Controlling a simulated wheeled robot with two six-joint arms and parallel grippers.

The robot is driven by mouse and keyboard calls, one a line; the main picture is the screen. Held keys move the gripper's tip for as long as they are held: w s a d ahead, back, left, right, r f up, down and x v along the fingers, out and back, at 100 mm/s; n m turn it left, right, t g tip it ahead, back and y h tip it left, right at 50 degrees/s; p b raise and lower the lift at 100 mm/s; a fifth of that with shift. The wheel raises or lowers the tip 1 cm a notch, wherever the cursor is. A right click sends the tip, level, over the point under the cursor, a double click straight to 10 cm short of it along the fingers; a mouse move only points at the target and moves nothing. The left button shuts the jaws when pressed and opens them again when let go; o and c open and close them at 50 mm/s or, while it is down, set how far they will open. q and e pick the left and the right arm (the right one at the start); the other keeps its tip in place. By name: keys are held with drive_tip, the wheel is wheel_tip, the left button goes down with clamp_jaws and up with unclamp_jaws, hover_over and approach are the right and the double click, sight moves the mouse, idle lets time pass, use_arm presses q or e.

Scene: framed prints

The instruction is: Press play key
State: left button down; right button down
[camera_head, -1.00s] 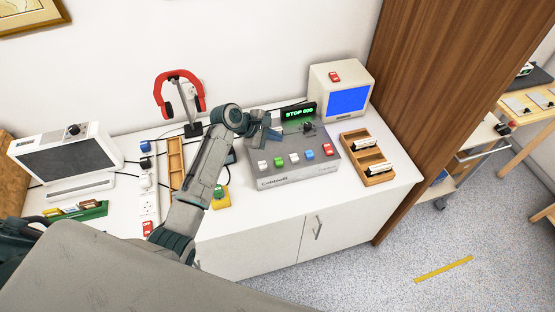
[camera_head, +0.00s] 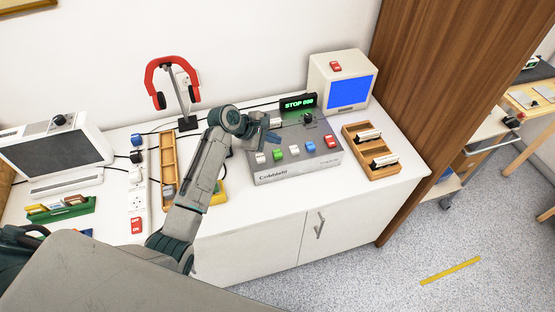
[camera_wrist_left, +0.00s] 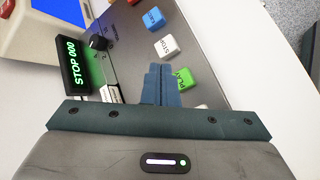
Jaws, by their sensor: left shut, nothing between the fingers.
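The grey console (camera_head: 285,175) stands on the white cabinet top, with a row of white, green, white, blue and red keys. The green key (camera_head: 278,154) also shows in the left wrist view (camera_wrist_left: 185,79), its lettering partly covered by my fingers. My left gripper (camera_head: 273,137) is shut and empty above the console's left part. In the left wrist view its fingertips (camera_wrist_left: 161,67) lie just beside the green key; I cannot tell whether they touch the console. The white key (camera_wrist_left: 165,46) is beyond the tips. The display (camera_head: 298,102) reads STOP 000. My right gripper is not in view.
A monitor with a blue screen (camera_head: 350,90) stands behind the console. A wooden tray (camera_head: 377,170) is at its right. Red headphones on a stand (camera_head: 187,124), a power strip (camera_head: 138,190) and a grey-screened device (camera_head: 60,150) are to the left. A knob (camera_wrist_left: 98,42) rises near the display.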

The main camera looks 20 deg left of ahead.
sight(279, 152)
use_arm(q)
drive_tip(key=shift+f, duration=1.45)
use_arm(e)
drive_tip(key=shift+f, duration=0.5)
use_arm(q)
drive_tip(key=shift+f+p, duration=0.2)
drive_tip(key=shift+p, duration=0.1)
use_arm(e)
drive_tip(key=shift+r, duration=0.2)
use_arm(q)
drive_tip(key=shift+f, duration=0.25)
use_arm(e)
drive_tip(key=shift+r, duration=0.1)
